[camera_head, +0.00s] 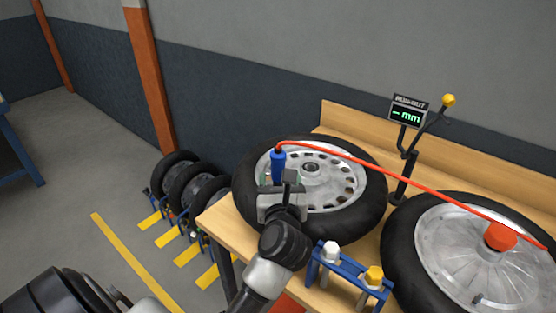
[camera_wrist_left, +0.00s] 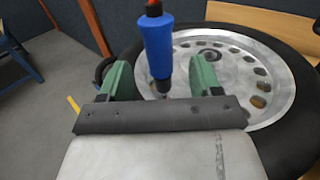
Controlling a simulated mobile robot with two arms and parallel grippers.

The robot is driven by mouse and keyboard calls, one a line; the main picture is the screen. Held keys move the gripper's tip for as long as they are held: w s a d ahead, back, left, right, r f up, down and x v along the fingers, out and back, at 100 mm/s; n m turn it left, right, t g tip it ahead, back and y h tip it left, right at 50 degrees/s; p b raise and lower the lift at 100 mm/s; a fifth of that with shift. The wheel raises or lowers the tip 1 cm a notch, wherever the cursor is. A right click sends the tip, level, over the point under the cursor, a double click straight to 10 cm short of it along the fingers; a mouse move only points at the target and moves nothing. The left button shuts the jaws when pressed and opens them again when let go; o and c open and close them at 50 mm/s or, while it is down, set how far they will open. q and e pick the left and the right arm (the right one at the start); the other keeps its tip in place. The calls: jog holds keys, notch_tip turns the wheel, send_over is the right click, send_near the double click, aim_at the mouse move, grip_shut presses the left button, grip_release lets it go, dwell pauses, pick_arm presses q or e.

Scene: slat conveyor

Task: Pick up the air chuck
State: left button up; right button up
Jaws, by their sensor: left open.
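My left gripper (camera_head: 281,185) is open at the chuck's lower part. In the left wrist view, the blue chuck (camera_wrist_left: 158,48) shows between the two green fingers (camera_wrist_left: 161,72), with a visible gap on each side. My right gripper is in neither view.
A gauge display (camera_head: 408,112) stands behind. A blue rack (camera_head: 345,279) with white and yellow-topped pieces is in front. Several tyres (camera_head: 190,187) stand on the floor left.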

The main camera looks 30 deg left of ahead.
aim_at(279, 169)
pick_arm(q)
jog(key=shift+w+a, duration=0.3)
jog(key=shift+w, duration=0.15)
jog(key=x, duration=0.1)
jog(key=p+x, duration=0.1)
jog(key=x, duration=0.1)
jog(key=p+x, duration=0.1)
jog(key=x, duration=0.1)
jog(key=shift+w+a+r, duration=0.1)
jog(key=shift+a+r, duration=0.05)
jog(key=shift+r, duration=0.15)
jog(key=shift+w+a+f, duration=0.2)
jog(key=shift+w+a, duration=0.05)
jog(key=shift+w, duration=0.05)
jog(key=c, duration=1.1)
jog(key=shift+o, duration=0.2)
jog(key=shift+r, duration=0.1)
